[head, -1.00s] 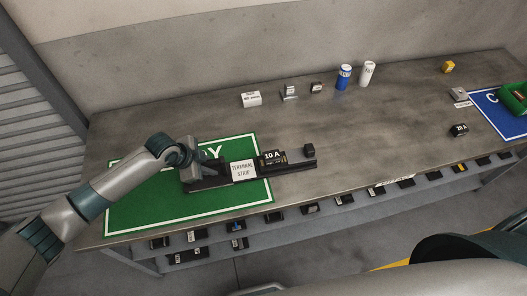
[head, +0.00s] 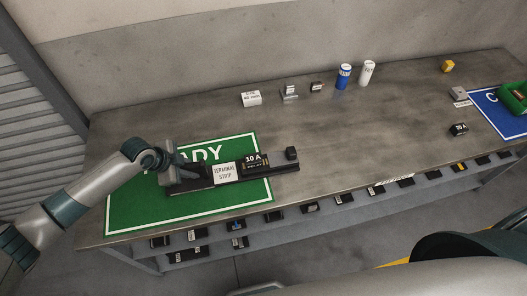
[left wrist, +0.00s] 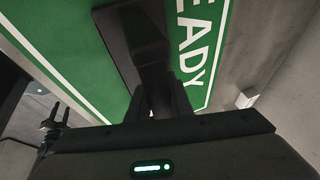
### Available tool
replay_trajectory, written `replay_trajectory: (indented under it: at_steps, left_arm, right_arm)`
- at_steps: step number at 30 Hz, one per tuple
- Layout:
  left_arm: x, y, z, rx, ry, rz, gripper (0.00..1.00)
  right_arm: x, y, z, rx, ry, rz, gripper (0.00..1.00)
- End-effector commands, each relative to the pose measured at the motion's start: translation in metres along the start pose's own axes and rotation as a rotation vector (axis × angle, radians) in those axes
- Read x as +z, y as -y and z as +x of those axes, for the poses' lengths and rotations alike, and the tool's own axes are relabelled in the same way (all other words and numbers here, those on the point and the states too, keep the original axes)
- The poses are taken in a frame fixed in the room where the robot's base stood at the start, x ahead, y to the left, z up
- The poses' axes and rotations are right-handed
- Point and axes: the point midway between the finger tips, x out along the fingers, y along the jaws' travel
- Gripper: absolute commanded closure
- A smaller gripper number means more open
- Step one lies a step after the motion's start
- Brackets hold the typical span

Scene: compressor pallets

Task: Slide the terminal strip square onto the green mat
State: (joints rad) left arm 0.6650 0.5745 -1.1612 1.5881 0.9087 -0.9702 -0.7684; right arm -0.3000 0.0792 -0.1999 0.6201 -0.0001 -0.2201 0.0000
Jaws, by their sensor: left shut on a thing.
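The terminal strip (head: 224,174) is a long black bar with a white "TERMINAL STRIP" label and a black "10 A" block on it. Its left and middle parts lie over the green mat (head: 130,212); its right end sticks out past the mat's right edge onto the bare bench. It lies slightly tilted to the mat's edges. My left gripper (head: 173,174) is shut on the strip's left end. In the left wrist view the black strip (left wrist: 117,42) runs away from the fingers over the green mat (left wrist: 70,50). My right gripper is not in view.
A white box (head: 250,99), grey parts, a blue can (head: 344,77) and a white can (head: 367,73) stand at the back. A blue mat (head: 497,112) with a green bin (head: 515,97) is at the right. A shelf of small parts runs below the bench's front edge.

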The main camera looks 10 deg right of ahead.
Motion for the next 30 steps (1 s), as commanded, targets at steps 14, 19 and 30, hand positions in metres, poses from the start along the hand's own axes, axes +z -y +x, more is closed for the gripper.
replay_trajectory:
  at_steps: [14,19,30]
  left_arm:
    - [0.004,-0.004,0.003,0.008,0.007,-0.002,0.59]
    - [0.003,-0.004,0.002,0.007,0.005,-0.001,0.59]
    - [0.002,-0.002,-0.028,0.002,0.003,0.0,0.59]
  right_arm:
    - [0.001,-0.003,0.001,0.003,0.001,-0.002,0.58]
    - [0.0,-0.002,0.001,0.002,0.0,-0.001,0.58]
    - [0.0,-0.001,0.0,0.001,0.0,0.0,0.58]
